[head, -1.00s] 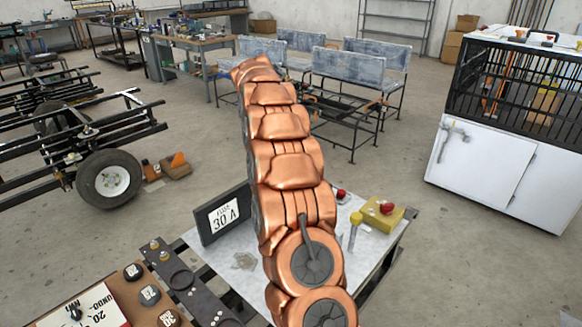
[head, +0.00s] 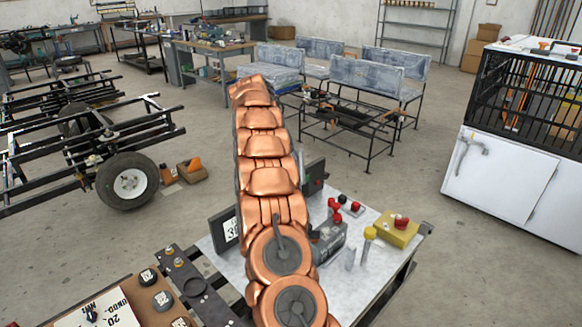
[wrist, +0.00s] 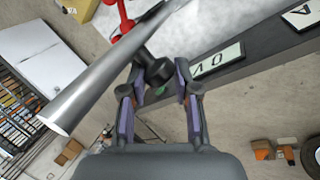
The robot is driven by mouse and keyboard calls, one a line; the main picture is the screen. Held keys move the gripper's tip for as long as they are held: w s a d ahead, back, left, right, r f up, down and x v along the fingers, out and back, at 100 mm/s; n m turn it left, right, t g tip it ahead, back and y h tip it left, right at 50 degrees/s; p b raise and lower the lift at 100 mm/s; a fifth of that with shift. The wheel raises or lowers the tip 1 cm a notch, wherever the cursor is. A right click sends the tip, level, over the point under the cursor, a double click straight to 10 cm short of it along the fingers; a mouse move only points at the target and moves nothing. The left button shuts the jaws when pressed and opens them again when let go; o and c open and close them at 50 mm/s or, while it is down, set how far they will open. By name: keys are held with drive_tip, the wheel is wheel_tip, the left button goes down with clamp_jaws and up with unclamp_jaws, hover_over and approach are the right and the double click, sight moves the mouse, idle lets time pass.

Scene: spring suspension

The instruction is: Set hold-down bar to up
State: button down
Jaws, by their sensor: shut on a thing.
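In the wrist view, my gripper (wrist: 160,68) has its two fingers on either side of a black piece (wrist: 153,66) and is shut on it. Red parts (wrist: 124,22) lie just beyond the black piece. A silver tube (wrist: 105,75) runs diagonally close in front of the camera, left of the fingers. I cannot tell for sure which of these parts is the hold-down bar. In the head view, my copper arm hides the gripper; small red knobs (head: 335,206) and a grey block (head: 328,242) show right of it.
The white worktop (head: 385,262) carries a yellow box with a red button (head: 397,234), a yellow-topped post (head: 369,234) and a dark-framed sign (head: 227,228). A panel (head: 314,183) stands behind.

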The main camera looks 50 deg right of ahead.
drive_tip(key=shift+w+a+f, duration=0.3)
drive_tip(key=shift+w+a, duration=0.15)
drive_tip(key=shift+w, duration=0.2)
drive_tip(key=c, duration=1.2)
unclamp_jaws()
drive_tip(key=shift+w, duration=0.1)
drive_tip(key=shift+o, duration=0.8)
drive_tip(key=shift+w+f, duration=0.3)
drive_tip(key=shift+w, duration=0.15)
drive_tip(key=shift+o, duration=1.1)
drive_tip(key=shift+s+d+r, duration=0.1)
drive_tip(key=shift+s+r, duration=0.15)
drive_tip(key=shift+s, duration=0.1)
drive_tip(key=shift+s, duration=0.1)
